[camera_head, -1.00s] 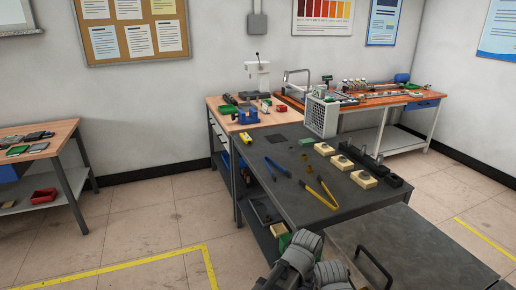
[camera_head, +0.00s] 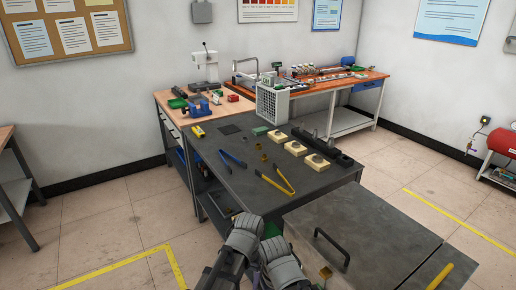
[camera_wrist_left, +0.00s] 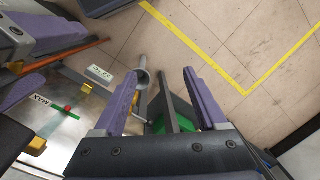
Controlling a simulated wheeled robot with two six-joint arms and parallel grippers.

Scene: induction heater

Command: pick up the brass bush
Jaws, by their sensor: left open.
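Two small brass-coloured pieces stand on the dark workbench in the head view: one (camera_head: 264,156) near its middle, one (camera_head: 275,168) just nearer. They are too small to tell which is the bush. My left gripper shows in the left wrist view (camera_wrist_left: 160,74), its two purple fingers apart with nothing held between them. It hangs off the near side of the bench, pointing down at the floor, well away from the brass pieces. Purple and dark parts at the left edge of that view may belong to my right gripper; its jaws cannot be made out.
The dark bench (camera_head: 228,178) also holds yellow tongs (camera_head: 276,184), blue-handled pliers (camera_head: 232,160), several cream blocks (camera_head: 295,148) and a black fixture (camera_head: 325,150). A grey cart top (camera_head: 375,240) with a black handle (camera_head: 332,247) lies at near right. Open floor lies left.

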